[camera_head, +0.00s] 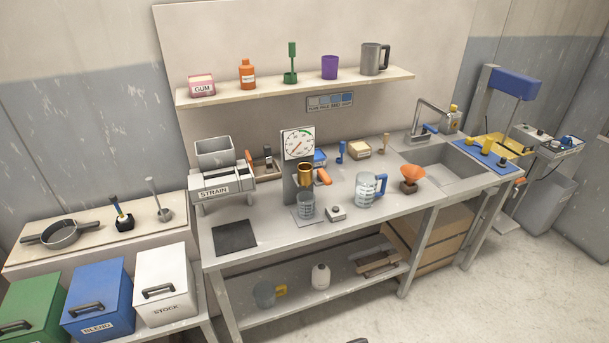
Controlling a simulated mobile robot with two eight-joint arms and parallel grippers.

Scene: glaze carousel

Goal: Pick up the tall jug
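Several jug-like vessels show, and none is marked as the tall jug. A grey metal jug (371,58) with a dark handle stands upright at the right end of the wall shelf. A clear jug with a blue handle (369,190) stands on the bench right of centre. A clear graduated beaker (306,205) stands below a brass cup (305,174) at the dial stand. Neither of my grippers can be made out; a small dark shape at the bottom edge is too cropped to identify.
The wall shelf (300,88) also holds a gum box, orange bottle, green tool and purple cup. The strainer (220,183) is at left. Floor is clear in front.

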